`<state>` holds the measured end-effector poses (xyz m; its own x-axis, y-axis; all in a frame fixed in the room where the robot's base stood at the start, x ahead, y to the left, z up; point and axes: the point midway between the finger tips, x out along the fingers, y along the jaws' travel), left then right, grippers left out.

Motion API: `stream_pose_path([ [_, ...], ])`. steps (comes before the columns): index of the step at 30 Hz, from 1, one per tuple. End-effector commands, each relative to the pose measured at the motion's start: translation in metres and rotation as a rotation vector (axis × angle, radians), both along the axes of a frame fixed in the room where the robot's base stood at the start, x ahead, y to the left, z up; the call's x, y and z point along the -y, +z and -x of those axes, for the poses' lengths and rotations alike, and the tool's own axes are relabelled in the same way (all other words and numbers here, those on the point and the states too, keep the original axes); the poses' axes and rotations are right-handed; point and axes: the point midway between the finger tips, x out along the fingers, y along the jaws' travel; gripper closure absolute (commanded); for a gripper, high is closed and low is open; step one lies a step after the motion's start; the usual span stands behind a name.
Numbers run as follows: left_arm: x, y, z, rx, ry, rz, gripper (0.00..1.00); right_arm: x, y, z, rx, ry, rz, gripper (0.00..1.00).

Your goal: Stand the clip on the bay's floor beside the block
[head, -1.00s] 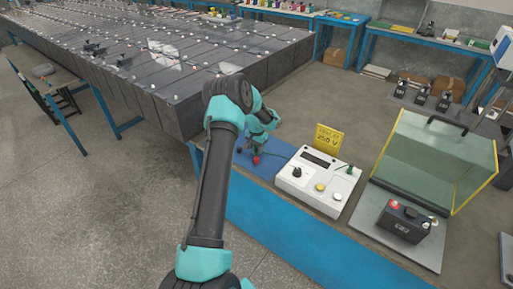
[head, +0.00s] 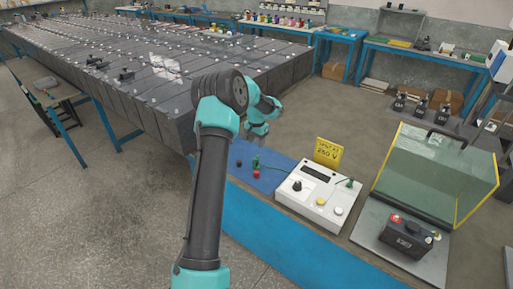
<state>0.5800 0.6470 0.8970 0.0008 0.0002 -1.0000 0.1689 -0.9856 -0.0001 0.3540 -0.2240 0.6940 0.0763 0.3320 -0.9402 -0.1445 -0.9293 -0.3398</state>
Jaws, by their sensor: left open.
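A small green clip (head: 256,162) is at the blue mat on the bench, close to a small red piece (head: 256,174). Another green clip (head: 349,183) is at the right end of the white meter box. The black block (head: 407,236), with a red cap on top, sits on the grey floor of the bay (head: 376,237), in front of the bay's tilted clear cover. My left gripper (head: 258,130) is open above the back of the blue mat, apart from the clip there. Its fingertips are small and partly hidden. My right gripper is not in view.
The white meter box (head: 314,192) with a yellow sign (head: 326,153) stands between the blue mat (head: 250,181) and the bay. The clear cover (head: 434,172) has yellow edges. Long rows of dark batteries (head: 160,80) fill the back left.

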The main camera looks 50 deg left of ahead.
Motion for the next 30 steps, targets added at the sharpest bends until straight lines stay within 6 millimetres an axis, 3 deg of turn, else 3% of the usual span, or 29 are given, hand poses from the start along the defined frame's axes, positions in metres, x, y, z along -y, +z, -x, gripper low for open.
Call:
stream_pose_path([
  [14,0.0003,0.0019,0.0000,-0.001,-0.001,0.000,0.53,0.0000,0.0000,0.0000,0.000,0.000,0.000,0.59],
  [20,0.0003,0.0018,0.0000,-0.001,-0.001,0.000,0.36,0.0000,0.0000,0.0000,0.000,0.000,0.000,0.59],
  [30,0.0048,-0.0024,0.0020,-0.032,-0.036,-0.010,0.36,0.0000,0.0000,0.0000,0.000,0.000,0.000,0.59],
])
